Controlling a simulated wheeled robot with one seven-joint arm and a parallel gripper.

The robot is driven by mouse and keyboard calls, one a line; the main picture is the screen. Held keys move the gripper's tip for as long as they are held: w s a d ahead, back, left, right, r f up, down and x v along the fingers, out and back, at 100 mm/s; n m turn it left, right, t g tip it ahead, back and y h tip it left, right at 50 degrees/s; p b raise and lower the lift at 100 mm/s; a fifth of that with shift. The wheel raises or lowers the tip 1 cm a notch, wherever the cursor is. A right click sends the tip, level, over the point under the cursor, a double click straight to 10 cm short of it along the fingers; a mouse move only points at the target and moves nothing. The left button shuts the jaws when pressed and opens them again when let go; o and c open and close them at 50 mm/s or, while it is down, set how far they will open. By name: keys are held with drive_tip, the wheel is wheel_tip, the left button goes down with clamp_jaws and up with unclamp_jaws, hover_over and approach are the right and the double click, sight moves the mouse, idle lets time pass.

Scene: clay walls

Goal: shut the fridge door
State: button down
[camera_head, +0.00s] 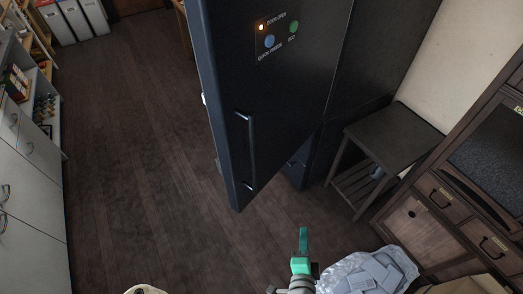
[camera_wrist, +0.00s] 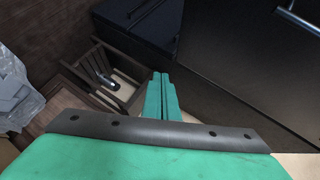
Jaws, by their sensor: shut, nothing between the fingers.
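The dark fridge door (camera_head: 275,95) stands open in the head view, with a vertical bar handle (camera_head: 248,150) near its lower left edge. A panel on it shows a lit orange lamp by the words "door open". The fridge body (camera_head: 300,165) shows behind the door's lower right edge. My green gripper (camera_head: 303,238) is shut and empty, below and to the right of the door in the head view, with a visible gap. In the wrist view the gripper fingers (camera_wrist: 162,97) are together, with the door (camera_wrist: 255,70) to their right and its handle (camera_wrist: 298,18) at the top right.
A small dark side table (camera_head: 390,135) stands right of the fridge. A wooden cabinet (camera_head: 455,200) is at the right, and a grey crumpled bag (camera_head: 365,272) lies at the bottom. Pale cabinets (camera_head: 30,190) line the left. The wooden floor (camera_head: 135,150) left of the door is clear.

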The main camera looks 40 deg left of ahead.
drive_tip(key=w+a+r+n+g+y, duration=0.1)
drive_tip(key=w+a+r+g+y, duration=0.15)
drive_tip(key=r, duration=0.35)
drive_tip(key=w+a+r+n+g+y, duration=0.1)
drive_tip(key=w+a+r+n+y, duration=0.1)
drive_tip(key=r+y, duration=0.25)
drive_tip(key=w+a+r+n+g+y, duration=0.1)
drive_tip(key=w+a+r+g+y, duration=0.15)
drive_tip(key=r, duration=0.45)
drive_tip(key=s+r+n+g+y, duration=0.2)
drive_tip(key=s+r+n+g, duration=0.25)
drive_tip(key=r+g, duration=0.2)
drive_tip(key=w+a, duration=0.1)
drive_tip(key=a, duration=1.2)
drive_tip(key=shift+w+r+t, duration=0.15)
drive_tip(key=shift+w+t, duration=0.1)
drive_tip(key=shift+t, duration=0.1)
